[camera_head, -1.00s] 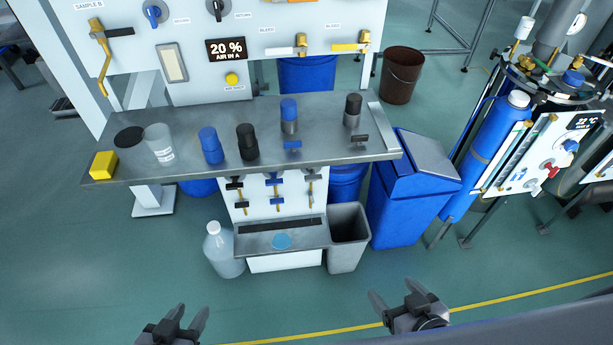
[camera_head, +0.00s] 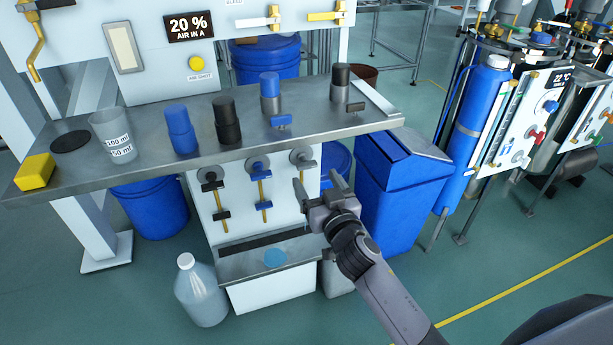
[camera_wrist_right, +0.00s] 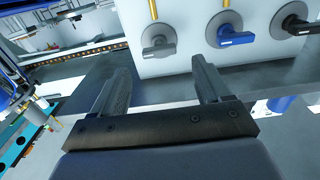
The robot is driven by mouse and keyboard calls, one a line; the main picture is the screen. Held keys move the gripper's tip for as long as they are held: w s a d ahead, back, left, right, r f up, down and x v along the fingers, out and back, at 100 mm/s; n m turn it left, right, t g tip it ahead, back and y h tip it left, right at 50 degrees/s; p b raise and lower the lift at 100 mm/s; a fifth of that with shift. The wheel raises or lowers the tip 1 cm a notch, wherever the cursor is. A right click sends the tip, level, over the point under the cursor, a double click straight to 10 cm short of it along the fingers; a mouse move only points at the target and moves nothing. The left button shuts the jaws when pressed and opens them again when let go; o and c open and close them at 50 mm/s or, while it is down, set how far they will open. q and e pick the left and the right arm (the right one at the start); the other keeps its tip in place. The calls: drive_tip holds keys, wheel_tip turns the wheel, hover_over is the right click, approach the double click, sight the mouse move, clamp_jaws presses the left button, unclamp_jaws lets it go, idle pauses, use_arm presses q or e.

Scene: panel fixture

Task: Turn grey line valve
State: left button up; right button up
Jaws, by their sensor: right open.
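The grey line valve (camera_head: 304,162) is the rightmost in the top row on the white panel under the bench. In the right wrist view the grey valve handle (camera_wrist_right: 160,49) is the leftmost of three, above the gap between my fingers. My right gripper (camera_head: 318,183) is open and empty, just in front of and slightly below the grey valve, apart from it in the wrist view (camera_wrist_right: 160,72). It hides the lower part of the grey line. The blue valve (camera_head: 258,168) and black valve (camera_head: 209,180) are to the left. My left gripper is out of view.
The metal bench (camera_head: 345,122) overhangs the valves and carries bottles and a beaker (camera_head: 112,138). A drip tray (camera_head: 240,262) juts out below. A blue bin (camera_head: 400,190) stands close right of my right arm; a clear jug (camera_head: 200,290) stands on the floor.

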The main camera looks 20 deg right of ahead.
sight(308, 166)
drive_tip(key=shift+w+r, duration=0.1)
drive_tip(key=shift+w, duration=0.65)
drive_tip(key=w+b, duration=0.1)
drive_tip(key=w, duration=0.3)
drive_tip(key=shift+w, duration=0.15)
drive_tip(key=shift+w+a, duration=0.1)
drive_tip(key=shift+w, duration=0.55)
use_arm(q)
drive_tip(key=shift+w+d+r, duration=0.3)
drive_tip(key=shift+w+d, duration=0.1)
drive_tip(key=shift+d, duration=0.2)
use_arm(e)
drive_tip(key=c, duration=1)
drive_tip(key=shift+o, duration=0.2)
